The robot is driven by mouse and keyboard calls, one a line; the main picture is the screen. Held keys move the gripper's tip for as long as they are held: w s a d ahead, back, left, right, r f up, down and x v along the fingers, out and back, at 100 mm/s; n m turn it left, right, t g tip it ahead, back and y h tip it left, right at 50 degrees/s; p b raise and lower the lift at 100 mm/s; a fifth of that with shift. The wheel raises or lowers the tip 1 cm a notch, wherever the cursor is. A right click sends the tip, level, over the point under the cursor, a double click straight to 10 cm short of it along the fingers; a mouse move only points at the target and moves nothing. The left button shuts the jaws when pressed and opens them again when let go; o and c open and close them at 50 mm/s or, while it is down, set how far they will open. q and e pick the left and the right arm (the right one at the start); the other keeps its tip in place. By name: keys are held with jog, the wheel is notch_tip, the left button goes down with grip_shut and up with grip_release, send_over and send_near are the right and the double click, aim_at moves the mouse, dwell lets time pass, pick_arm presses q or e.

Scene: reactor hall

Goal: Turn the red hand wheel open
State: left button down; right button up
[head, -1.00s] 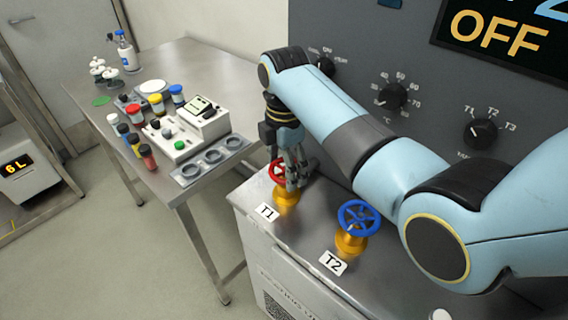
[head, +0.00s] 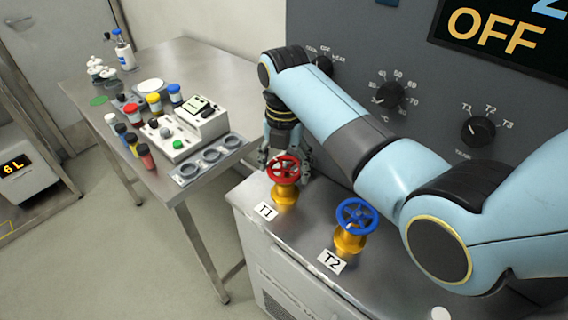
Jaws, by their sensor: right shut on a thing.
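The red hand wheel (head: 284,168) sits on a brass valve body marked T1, on the steel top of the cabinet. My right gripper (head: 284,162) reaches down from behind it, with one finger on each side of the rim. It is shut on the red wheel. The exact finger contact at the back is hidden by the wheel. My left gripper is out of view.
A blue hand wheel (head: 356,216) on a brass valve marked T2 stands to the right, under my arm. A grey panel (head: 345,105) with knobs rises behind. A side table (head: 215,75) with jars and a device stands at left.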

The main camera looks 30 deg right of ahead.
aim_at(284, 169)
dwell(0.4)
jog(key=o, duration=1.2)
notch_tip(284, 169, up, 12)
jog(key=shift+f, duration=0.15)
